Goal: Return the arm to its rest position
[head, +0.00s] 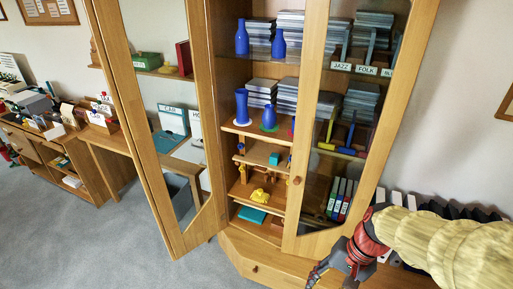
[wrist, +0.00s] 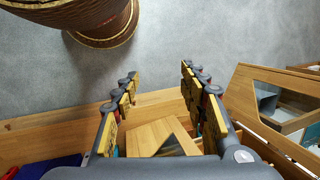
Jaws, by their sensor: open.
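My gripper (head: 328,274) is at the bottom of the head view, in front of the cabinet's lower right side. My arm reaches in from the right edge. In the wrist view the gripper (wrist: 161,76) shows two separated fingers with yellow pads. It is open, with nothing between the fingers. Grey floor and wooden boards show beyond and below them.
A wooden cabinet (head: 213,90) stands close, its left glass door (head: 143,120) swung out and its right glass door (head: 309,120) ajar near my gripper. Its shelves hold blue vases (head: 242,106) and stacks. A round wooden object (wrist: 108,32) stands beyond the fingers. Grey floor is clear at left.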

